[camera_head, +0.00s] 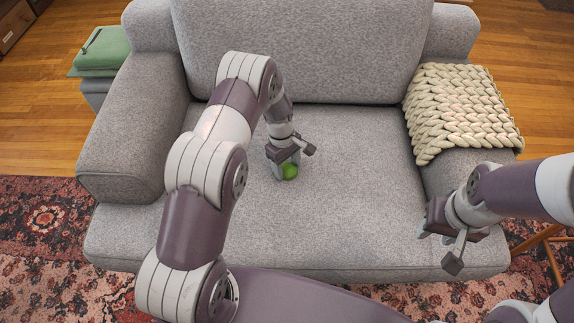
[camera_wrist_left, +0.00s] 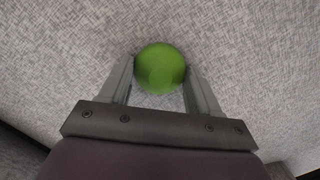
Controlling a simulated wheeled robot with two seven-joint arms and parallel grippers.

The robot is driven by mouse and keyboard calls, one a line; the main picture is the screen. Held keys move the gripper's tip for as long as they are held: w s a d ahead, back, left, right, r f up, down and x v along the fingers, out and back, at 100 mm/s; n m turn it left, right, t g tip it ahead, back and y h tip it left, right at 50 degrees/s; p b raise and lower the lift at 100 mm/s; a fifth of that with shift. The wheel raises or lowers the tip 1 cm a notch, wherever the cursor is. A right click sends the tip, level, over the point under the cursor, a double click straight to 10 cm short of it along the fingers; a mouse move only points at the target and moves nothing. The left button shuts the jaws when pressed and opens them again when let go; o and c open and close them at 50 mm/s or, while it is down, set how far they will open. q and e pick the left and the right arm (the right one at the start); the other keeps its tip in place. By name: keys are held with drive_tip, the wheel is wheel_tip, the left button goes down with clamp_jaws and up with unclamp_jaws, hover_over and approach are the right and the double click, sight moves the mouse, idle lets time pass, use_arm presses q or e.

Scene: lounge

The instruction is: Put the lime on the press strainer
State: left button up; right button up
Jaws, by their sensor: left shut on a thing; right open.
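I cannot tell whether the lime touches the seat. My right gripper (camera_head: 440,238) is open and empty above the right front of the sofa. No press strainer shows in either view.
The grey sofa (camera_head: 360,200) fills the middle, with armrests on both sides. A cream knitted throw (camera_head: 460,108) hangs over the right armrest. A green box-like thing (camera_head: 103,50) stands behind the left armrest. A patterned red rug (camera_head: 45,235) covers the floor in front.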

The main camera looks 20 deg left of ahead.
use_arm(q)
drive_tip(key=shift+f, duration=0.2)
drive_tip(key=o, duration=1.2)
drive_tip(key=shift+c, duration=0.2)
drive_tip(key=shift+r, duration=0.1)
